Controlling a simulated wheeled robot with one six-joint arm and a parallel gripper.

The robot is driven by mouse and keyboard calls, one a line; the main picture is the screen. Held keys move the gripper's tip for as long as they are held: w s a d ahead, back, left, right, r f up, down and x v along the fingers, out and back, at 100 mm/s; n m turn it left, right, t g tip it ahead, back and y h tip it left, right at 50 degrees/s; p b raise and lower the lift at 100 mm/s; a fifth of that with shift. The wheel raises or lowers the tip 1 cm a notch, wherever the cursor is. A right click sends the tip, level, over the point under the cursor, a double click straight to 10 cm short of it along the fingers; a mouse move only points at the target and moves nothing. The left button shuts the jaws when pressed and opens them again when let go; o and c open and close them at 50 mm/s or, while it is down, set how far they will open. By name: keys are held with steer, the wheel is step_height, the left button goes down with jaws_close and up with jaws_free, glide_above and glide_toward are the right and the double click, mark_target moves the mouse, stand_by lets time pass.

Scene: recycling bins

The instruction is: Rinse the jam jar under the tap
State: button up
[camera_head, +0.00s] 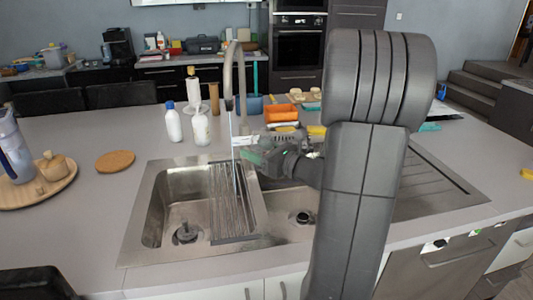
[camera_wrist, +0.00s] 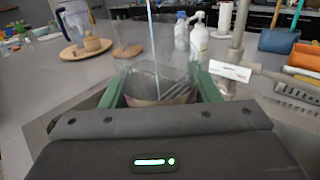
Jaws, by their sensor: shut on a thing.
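The jam jar (camera_wrist: 168,88) is clear glass and hard to make out. In the wrist view it sits between the two green fingers of my gripper (camera_wrist: 160,92), which is shut on it. In the head view my gripper (camera_head: 250,156) is over the sink (camera_head: 190,184), close to the water stream; the jar barely shows there. The tap (camera_head: 229,102) is running. Its thin stream (camera_wrist: 152,40) comes down at the jar between the fingers in the wrist view. I cannot tell whether all of it enters the jar's mouth.
A wire rack (camera_head: 232,205) lies across the sink. A blue-capped bottle (camera_head: 173,122) and a pump bottle (camera_head: 201,127) stand behind it. An orange container (camera_head: 280,113) is at the back. A wooden tray (camera_head: 25,192) is at left; the counter between is mostly clear.

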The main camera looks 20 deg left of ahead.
steer(key=f+b+x, duration=0.1)
steer(key=x, duration=0.7)
steer(key=shift+a+f, duration=0.35)
steer(key=shift+f, duration=0.05)
steer(key=shift+s, duration=0.15)
stand_by(0.3)
steer(key=shift+w+d, duration=0.15)
steer(key=shift+w, duration=0.45)
steer(key=shift+s, duration=0.15)
steer(key=shift+s+b, duration=0.4)
steer(key=shift+s, duration=0.05)
steer(key=shift+w, duration=0.6)
steer(key=shift+s, duration=0.15)
